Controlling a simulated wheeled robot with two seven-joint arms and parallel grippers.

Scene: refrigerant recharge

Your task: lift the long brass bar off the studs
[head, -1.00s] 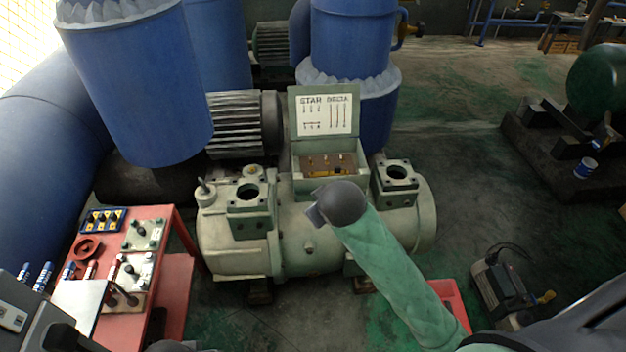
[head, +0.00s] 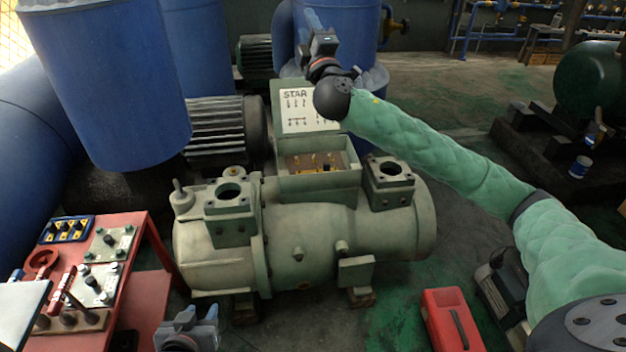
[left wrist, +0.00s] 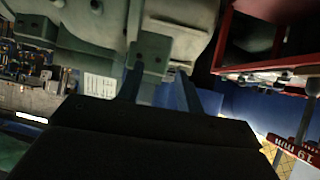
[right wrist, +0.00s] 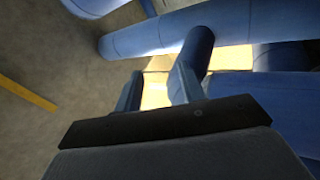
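The open green terminal box (head: 340,181) sits on top of the pale green compressor (head: 320,228). Small brass-coloured studs and bar pieces (head: 312,163) show inside it, too small to tell the long bar apart. The lid (head: 296,112) stands upright with a STAR diagram, partly covered by my right arm. My right gripper (head: 310,32) is raised above and behind the box; the right wrist view shows its fingers (right wrist: 158,90) apart and empty. My left gripper (head: 195,322) is low in front of the compressor; the left wrist view shows its fingers (left wrist: 158,90) apart and empty.
A red cart (head: 130,258) with tools and switch boxes stands at the left. A red toolbox (head: 451,320) lies on the floor at the lower right. Blue tanks (head: 105,75) and a ribbed motor (head: 225,130) stand behind the compressor. Floor in front of the compressor is partly clear.

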